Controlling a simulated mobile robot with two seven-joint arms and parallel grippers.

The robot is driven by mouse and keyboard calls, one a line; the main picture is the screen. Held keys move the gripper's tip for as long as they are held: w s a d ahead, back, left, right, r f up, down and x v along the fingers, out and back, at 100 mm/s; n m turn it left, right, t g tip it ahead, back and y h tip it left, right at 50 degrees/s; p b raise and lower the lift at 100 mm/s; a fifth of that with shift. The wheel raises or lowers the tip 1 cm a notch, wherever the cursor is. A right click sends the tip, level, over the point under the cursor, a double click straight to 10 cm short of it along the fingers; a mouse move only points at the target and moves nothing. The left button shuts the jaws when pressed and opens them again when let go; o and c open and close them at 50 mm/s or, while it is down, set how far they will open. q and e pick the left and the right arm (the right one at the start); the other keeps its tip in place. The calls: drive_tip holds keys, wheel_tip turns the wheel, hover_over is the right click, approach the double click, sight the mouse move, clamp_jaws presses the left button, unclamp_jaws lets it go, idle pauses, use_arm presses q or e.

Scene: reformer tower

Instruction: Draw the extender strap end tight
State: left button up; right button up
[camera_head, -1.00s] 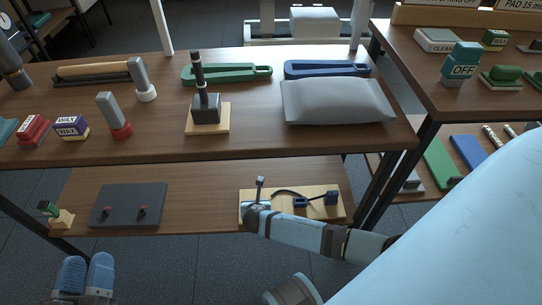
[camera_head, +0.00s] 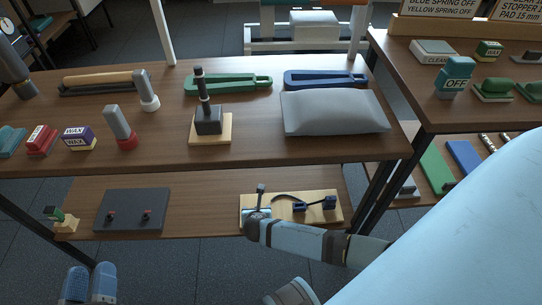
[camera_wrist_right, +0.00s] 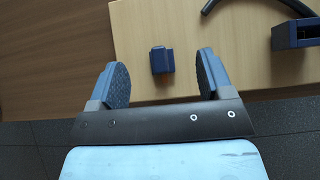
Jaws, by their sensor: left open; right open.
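A light wooden board (camera_head: 320,215) lies on the lower shelf and shows in the right wrist view (camera_wrist_right: 245,72). It carries a dark curved strap (camera_head: 292,196) with a dark blue buckle-like block (camera_head: 299,207) and another blue block (camera_head: 330,202). In the right wrist view, part of the strap (camera_wrist_right: 212,5) shows beside a blue block with a slot (camera_wrist_right: 296,36). A small blue block (camera_wrist_right: 161,60) appears between the fingers of my right gripper (camera_wrist_right: 160,66), which is open and apart from it. My left gripper (camera_head: 90,272) is open and empty at the lower left, below the shelf.
A grey plate with two small knobs (camera_head: 130,208) and a small green-topped item (camera_head: 56,215) stand left on the lower shelf (camera_head: 205,190). The upper shelf (camera_head: 260,155) overhangs, holding a grey cushion (camera_head: 333,112) and tools. Bare shelf lies between plate and board.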

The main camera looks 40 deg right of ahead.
drive_tip(key=shift+s+a+r+p, duration=0.25)
drive_tip(key=shift+s+r+p, duration=0.15)
drive_tip(key=shift+r+p, duration=0.25)
drive_tip(key=shift+s+a+r+p, duration=0.15)
drive_tip(key=shift+s+r+p, duration=0.1)
drive_tip(key=shift+p, duration=0.3)
drive_tip(key=shift+s+a+r+p, duration=0.15)
drive_tip(key=shift+s+r+p, duration=0.1)
drive_tip(key=shift+p, duration=0.2)
use_arm(q)
wheel_tip(320, 180, down, 7)
drive_tip(key=s+a+g+y, duration=0.1)
drive_tip(key=a+g+y, duration=0.1)
drive_tip(key=g, duration=0.1)
drive_tip(key=shift+a+r+y, duration=0.15)
drive_tip(key=shift+a+y, duration=0.15)
drive_tip(key=shift+a, duration=0.1)
